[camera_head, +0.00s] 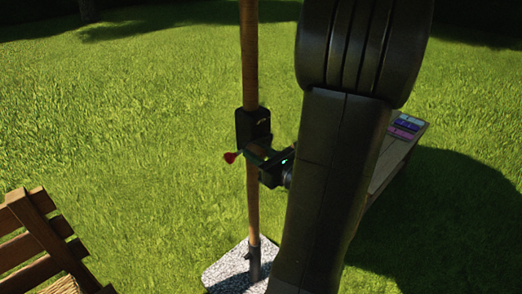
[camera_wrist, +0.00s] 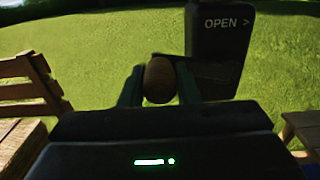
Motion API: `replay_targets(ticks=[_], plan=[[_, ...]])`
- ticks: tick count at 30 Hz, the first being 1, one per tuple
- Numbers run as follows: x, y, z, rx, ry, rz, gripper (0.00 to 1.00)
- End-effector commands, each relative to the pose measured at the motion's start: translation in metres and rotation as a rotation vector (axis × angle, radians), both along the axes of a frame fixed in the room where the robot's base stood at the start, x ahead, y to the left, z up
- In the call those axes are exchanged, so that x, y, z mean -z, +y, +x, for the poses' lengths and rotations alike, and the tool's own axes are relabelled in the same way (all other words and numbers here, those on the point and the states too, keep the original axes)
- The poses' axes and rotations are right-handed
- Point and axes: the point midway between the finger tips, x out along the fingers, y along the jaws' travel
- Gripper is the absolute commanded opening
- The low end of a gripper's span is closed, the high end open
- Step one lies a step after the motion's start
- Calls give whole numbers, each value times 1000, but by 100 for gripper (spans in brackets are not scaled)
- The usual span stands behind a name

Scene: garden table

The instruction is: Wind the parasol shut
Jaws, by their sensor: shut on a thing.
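The parasol's brown pole (camera_head: 249,60) stands upright in the head view; its canopy is out of view. A black crank housing (camera_head: 253,124) sits on the pole, and in the wrist view the housing (camera_wrist: 222,50) reads "OPEN >". My gripper (camera_head: 262,156) is beside the pole just below the housing. In the wrist view my gripper (camera_wrist: 160,88) is shut on a rounded brown crank handle (camera_wrist: 159,79), one finger on each side. A small red piece (camera_head: 231,157) shows left of the pole. The crank's arm is mostly hidden.
A speckled stone base (camera_head: 232,273) holds the pole's foot. A wooden slatted chair (camera_head: 38,235) stands at the lower left. A wooden table (camera_head: 402,158) with small coloured items (camera_head: 407,125) is at the right, partly behind my arm. Open lawn lies around.

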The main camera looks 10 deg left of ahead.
Motion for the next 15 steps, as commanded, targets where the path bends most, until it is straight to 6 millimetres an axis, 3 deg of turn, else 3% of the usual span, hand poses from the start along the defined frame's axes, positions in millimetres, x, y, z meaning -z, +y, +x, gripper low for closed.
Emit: replay_targets(ticks=[1,15], plan=[[12,1,-2,-2,1,1,7],[48,0,-1,-2,1,1,7]])
